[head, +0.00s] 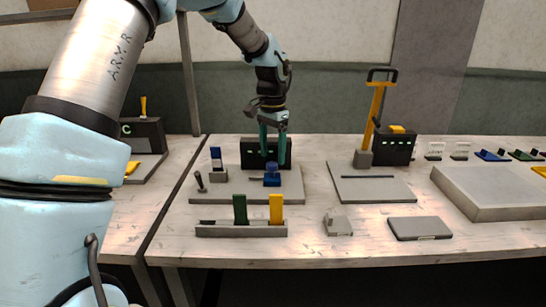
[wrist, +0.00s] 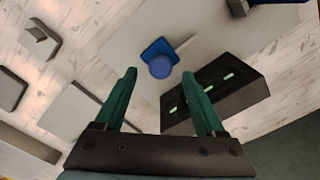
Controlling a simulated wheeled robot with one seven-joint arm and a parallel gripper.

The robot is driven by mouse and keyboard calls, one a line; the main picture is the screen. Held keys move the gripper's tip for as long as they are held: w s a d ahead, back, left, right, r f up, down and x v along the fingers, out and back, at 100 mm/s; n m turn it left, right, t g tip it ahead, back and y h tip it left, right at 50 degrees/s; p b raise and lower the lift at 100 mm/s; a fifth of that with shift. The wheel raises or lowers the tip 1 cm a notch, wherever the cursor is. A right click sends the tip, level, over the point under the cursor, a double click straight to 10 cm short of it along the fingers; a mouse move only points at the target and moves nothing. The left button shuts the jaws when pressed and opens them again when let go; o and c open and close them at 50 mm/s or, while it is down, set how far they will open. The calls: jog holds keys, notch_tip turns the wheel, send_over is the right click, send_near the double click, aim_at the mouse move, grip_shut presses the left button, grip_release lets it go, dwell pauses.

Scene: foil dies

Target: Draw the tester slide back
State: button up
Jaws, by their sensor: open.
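A blue piece with a round knob (head: 272,175) sits on a grey base plate (head: 225,194), in front of a black box (head: 250,152) with small green marks. I take this piece for the tester slide, though no label shows. In the wrist view the blue knob (wrist: 160,66) appears just beyond my fingertips, and the black box (wrist: 240,97) lies to its right. My gripper (head: 274,163) is open and empty, pointing down with green fingers. It is above the blue knob and close to the black box. No contact with the knob shows.
A blue-topped upright (head: 216,153) and a short dark lever (head: 200,181) stand left on the plate. In front is a grey rack (head: 215,230) with a green block (head: 240,209) and a yellow block (head: 276,208). A yellow-handled press (head: 376,115) stands right.

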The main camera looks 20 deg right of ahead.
jog(key=shift+a+f, duration=0.1)
jog(key=shift+f, duration=1.35)
jog(key=shift+c, duration=0.2)
grip_shut()
